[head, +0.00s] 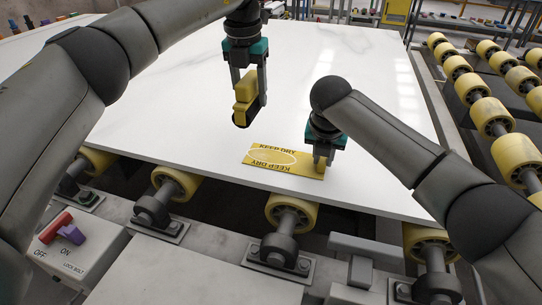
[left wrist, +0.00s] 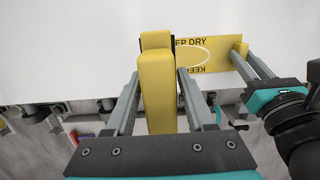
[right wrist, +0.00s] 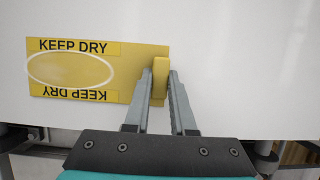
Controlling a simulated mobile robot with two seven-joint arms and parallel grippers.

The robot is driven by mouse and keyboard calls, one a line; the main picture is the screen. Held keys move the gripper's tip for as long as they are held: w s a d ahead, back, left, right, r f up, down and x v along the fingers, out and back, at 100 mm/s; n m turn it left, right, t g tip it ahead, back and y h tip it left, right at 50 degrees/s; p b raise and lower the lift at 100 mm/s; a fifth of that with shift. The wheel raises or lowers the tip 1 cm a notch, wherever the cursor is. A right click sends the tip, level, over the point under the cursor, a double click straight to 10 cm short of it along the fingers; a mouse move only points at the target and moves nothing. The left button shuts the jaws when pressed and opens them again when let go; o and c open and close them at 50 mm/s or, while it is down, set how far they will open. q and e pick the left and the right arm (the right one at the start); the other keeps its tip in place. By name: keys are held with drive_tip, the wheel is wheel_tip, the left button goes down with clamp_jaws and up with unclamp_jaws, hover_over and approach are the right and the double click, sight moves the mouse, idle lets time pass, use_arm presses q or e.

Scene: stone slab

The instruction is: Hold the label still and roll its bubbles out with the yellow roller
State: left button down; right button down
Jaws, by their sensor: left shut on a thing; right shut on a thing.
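The yellow label (head: 266,159) reads KEEP DRY and lies near the front edge of the white slab; it also shows in the right wrist view (right wrist: 122,72). A white oval outline with a slightly paler middle marks its left part. My left gripper (head: 248,94) is shut on the yellow roller (head: 246,88), held above the slab, behind and left of the label. The roller fills the middle of the left wrist view (left wrist: 156,90). My right gripper (head: 322,160) is shut on an upright yellow tab (right wrist: 160,78) at the label's right end.
The white marbled slab (head: 360,70) is mostly bare and rests on yellow rollers (head: 290,212). Another roller conveyor (head: 492,115) runs along the right. A control box with a red and purple lever (head: 62,230) stands at the front left.

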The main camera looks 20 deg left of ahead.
use_arm(q)
drive_tip(key=shift+d, duration=0.1)
drive_tip(key=shift+f, duration=4.5)
drive_tip(key=shift+f, duration=1.1)
drive_tip(key=shift+d, duration=4.85)
drive_tip(key=shift+a, duration=0.1)
drive_tip(key=shift+a, duration=1.4)
